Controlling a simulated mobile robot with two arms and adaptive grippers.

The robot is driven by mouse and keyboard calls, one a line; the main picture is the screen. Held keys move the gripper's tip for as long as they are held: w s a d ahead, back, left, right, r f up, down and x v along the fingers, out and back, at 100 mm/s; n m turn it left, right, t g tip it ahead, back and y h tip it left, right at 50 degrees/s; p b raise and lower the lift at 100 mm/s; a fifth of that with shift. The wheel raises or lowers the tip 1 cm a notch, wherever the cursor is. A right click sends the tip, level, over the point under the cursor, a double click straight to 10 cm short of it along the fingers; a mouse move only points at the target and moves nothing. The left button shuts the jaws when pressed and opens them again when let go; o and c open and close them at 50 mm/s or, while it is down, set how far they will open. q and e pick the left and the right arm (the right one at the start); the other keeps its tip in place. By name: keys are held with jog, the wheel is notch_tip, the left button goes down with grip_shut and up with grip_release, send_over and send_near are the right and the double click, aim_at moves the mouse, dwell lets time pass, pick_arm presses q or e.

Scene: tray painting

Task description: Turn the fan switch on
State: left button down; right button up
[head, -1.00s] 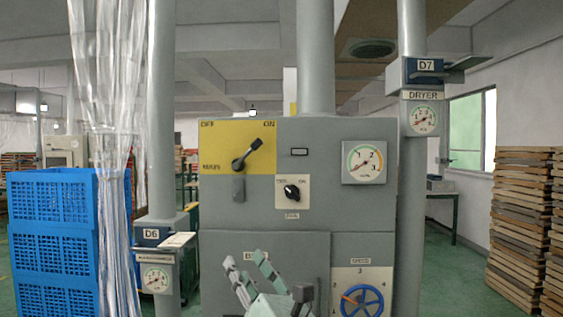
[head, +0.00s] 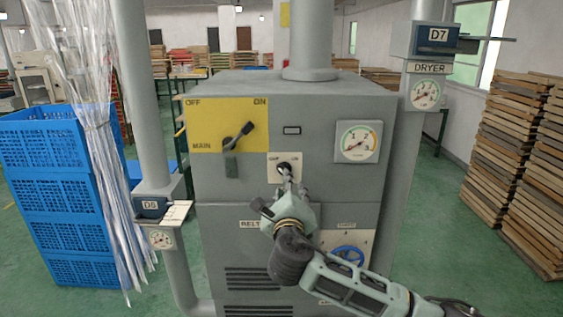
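The fan switch (head: 283,168) is a small black rotary knob on a cream plate with an OFF-ON label, on the front of the grey cabinet. My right gripper (head: 287,178) reaches up from the lower right, with its fingertips at the knob. The fingers cover the lower part of the knob and plate, so I cannot tell whether they grip it or which way it points. My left gripper is not in view.
The black main lever (head: 239,134) on the yellow plate tilts up toward ON. A dial gauge (head: 358,141) sits right of the switch, and a blue handwheel (head: 347,255) below. Blue crates (head: 62,190) stand left; wooden trays (head: 500,150) are stacked right.

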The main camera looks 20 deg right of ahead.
jog(key=p+x, duration=0.2)
jog(key=x, duration=0.5)
jog(key=shift+w, duration=0.25)
jog(key=shift+c, duration=0.3)
jog(key=shift+f, duration=0.1)
grip_shut()
